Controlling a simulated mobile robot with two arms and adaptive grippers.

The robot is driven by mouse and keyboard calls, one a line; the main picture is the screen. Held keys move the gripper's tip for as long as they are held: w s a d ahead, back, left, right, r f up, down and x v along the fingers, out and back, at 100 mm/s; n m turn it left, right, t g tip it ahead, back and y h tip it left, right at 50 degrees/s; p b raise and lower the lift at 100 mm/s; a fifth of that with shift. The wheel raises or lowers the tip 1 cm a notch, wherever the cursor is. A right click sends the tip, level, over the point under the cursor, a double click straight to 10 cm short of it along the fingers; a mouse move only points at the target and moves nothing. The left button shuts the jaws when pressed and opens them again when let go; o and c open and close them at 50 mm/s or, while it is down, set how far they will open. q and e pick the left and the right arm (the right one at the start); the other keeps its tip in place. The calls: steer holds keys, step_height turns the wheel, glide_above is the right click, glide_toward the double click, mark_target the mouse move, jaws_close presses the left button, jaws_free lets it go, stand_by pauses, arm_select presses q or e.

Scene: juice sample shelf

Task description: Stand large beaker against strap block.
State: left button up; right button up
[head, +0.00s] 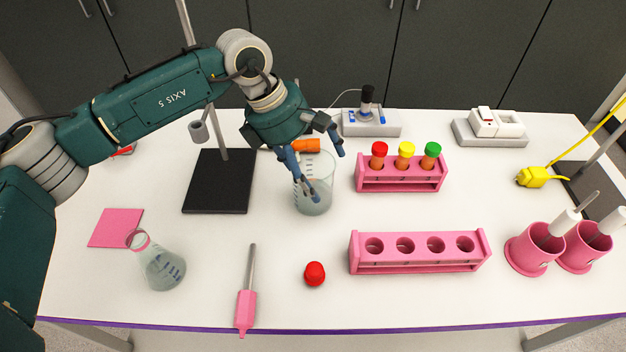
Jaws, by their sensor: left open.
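The large beaker (322,176) is clear glass with dark markings and stands upright on the white table near the middle. My left gripper (324,172) is open at the beaker; its blue fingers overlap the beaker in the picture, and I cannot tell whether they touch it. A yellow block (535,177) with a yellow strap-like band running up to the right lies at the table's right side, by a dark stand base; it may be the strap block. The beaker is well to the left of it. My right gripper is not in view.
Pink cups (527,252) stand front right. A dark stand base (218,190) is left.

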arm_select(q)
steer(key=c, duration=1.8)
steer(key=shift+r, duration=0.15)
steer(key=shift+c, duration=0.2)
